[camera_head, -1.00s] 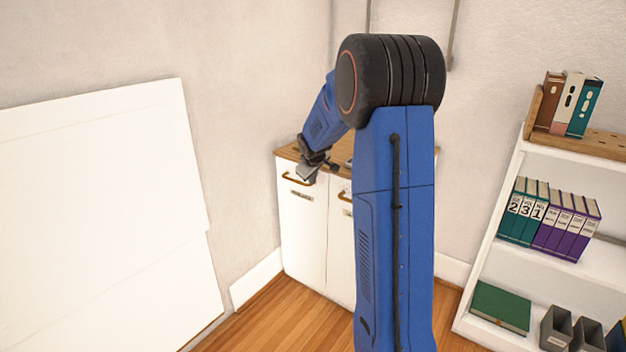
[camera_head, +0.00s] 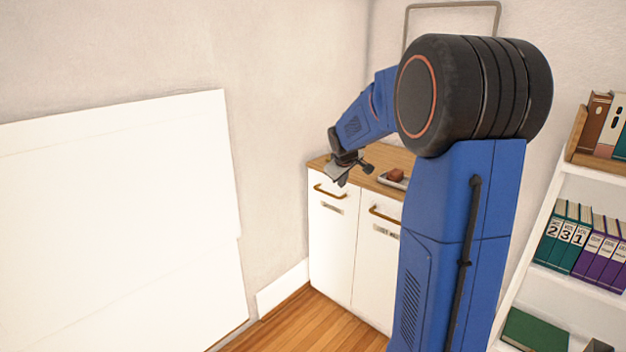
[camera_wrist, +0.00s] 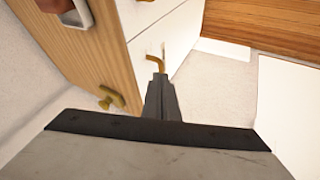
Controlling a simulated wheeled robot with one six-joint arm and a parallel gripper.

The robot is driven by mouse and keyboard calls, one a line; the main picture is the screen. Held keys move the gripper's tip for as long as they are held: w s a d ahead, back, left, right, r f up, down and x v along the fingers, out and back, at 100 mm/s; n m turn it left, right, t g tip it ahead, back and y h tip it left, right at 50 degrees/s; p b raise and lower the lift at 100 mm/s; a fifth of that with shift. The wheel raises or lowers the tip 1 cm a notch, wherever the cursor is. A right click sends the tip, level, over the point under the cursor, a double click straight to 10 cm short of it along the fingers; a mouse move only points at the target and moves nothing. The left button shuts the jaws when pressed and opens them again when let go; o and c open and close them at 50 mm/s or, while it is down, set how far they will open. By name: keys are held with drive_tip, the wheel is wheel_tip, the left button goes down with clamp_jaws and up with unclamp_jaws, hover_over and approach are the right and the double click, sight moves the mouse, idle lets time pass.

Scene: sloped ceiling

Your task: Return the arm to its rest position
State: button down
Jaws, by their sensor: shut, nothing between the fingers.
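My arm, blue with a black ribbed joint, stands large in the head view and bends over toward the left. My gripper (camera_head: 341,174) hangs at its end, in front of the left part of the white cabinet (camera_head: 334,245) with the wooden top. In the wrist view my gripper (camera_wrist: 161,84) shows as narrow dark fingers, shut and empty. Its tips appear close to a brass handle (camera_wrist: 155,64) of the cabinet in the picture; I cannot tell whether they touch.
A reddish-brown block (camera_head: 395,175) sits in a small tray on the cabinet top. A white shelf (camera_head: 555,285) with books stands at the right. A large white panel (camera_head: 120,220) is at the left. Wooden floor (camera_head: 310,327) shows between panel and cabinet.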

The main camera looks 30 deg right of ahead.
drive_tip(key=s+a+r+m+g+y, duration=0.1)
drive_tip(key=s+a, duration=1)
drive_tip(key=s, duration=0.4)
drive_tip(key=s+a+r+m+y, duration=0.1)
drive_tip(key=s+a+y, duration=0.1)
drive_tip(key=s+a, duration=1)
drive_tip(key=s+a+f, duration=0.1)
drive_tip(key=s+f, duration=0.1)
drive_tip(key=s, duration=0.5)
drive_tip(key=s+a+f, duration=0.1)
drive_tip(key=s+f, duration=0.1)
drive_tip(key=s, duration=0.5)
drive_tip(key=shift+s+a+m+g+y, duration=0.2)
drive_tip(key=shift+a+m+g+y, duration=0.1)
drive_tip(key=shift+a+m+y, duration=0.1)
